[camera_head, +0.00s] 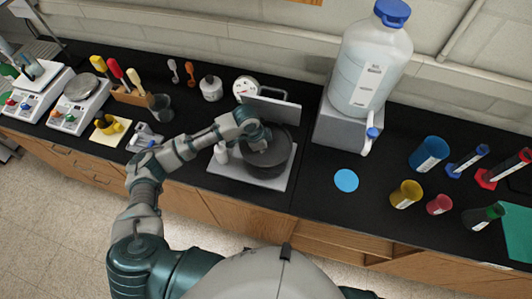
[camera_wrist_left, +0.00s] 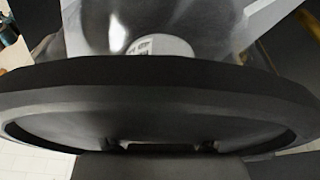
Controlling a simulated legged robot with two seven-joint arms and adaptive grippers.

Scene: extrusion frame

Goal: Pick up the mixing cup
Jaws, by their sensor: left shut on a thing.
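A wide, dark grey round cup, which I take to be the mixing cup (camera_head: 268,162), is on or just above a pale square plate (camera_head: 234,175) on the black bench; I cannot tell which. My left gripper (camera_head: 260,141) reaches over from the left and is shut on the cup's near-left upper part, its fingers mostly hidden. In the left wrist view the cup's thick dark rim (camera_wrist_left: 160,92) spans the picture, close to the camera. My right gripper is not in view.
A grey upright panel (camera_head: 271,110) stands just behind the cup. A small white bottle (camera_head: 221,153) is close at its left. A large water jug (camera_head: 369,66) on a grey block is to the right. A blue disc (camera_head: 346,180) lies on clear bench.

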